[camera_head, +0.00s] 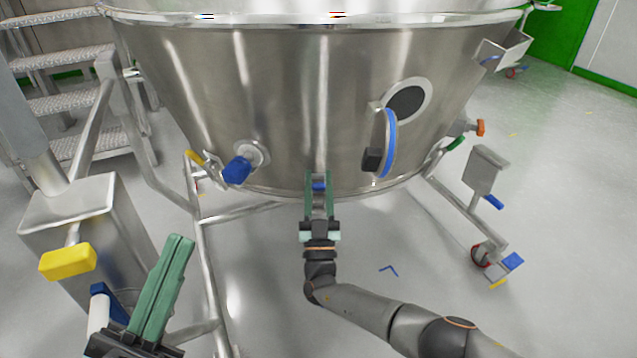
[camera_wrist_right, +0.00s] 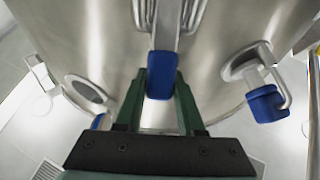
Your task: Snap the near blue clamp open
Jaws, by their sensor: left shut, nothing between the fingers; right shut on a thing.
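The near blue clamp (camera_head: 319,186) sits low on the front of the steel vessel (camera_head: 260,90), mostly hidden by my right gripper (camera_head: 319,200). In the right wrist view its blue tab (camera_wrist_right: 162,72) hangs from a metal bracket (camera_wrist_right: 168,25). The green fingers of my right gripper (camera_wrist_right: 160,100) are on either side of the tab's lower part, shut on it. My left gripper (camera_head: 168,280) is shut and empty at the lower left, its green fingers together, well away from the vessel.
A blue-handled valve (camera_head: 237,169) projects left of the clamp. A round port (camera_head: 406,100) with an open blue-rimmed cover (camera_head: 388,143) is to the right. Floor below the vessel is mostly clear.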

